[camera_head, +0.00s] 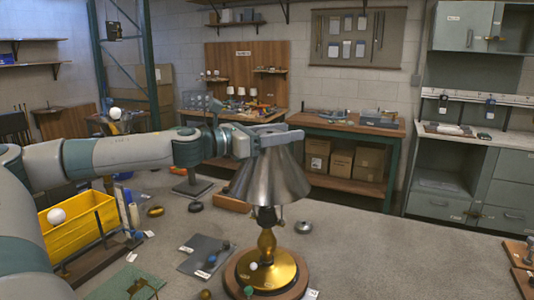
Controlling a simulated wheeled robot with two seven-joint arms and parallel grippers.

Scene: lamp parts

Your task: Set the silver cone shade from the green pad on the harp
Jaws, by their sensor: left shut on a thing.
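The silver cone shade (270,180) is upright, wide end down, over the brass lamp base (267,268) in the middle of the view. My left gripper (280,134) comes in from the left and is shut on the top of the shade. The lamp's dark upper stem shows just below the shade's rim. The harp is hidden by the shade, so I cannot tell whether the shade rests on it. My right gripper is not in view.
A yellow bin (78,228) stands at the left below my left arm. A grey mat (208,252) with small parts lies left of the lamp. A small metal disc (303,227) lies right of it. The table farther right is mostly clear, with wooden pieces at the right edge.

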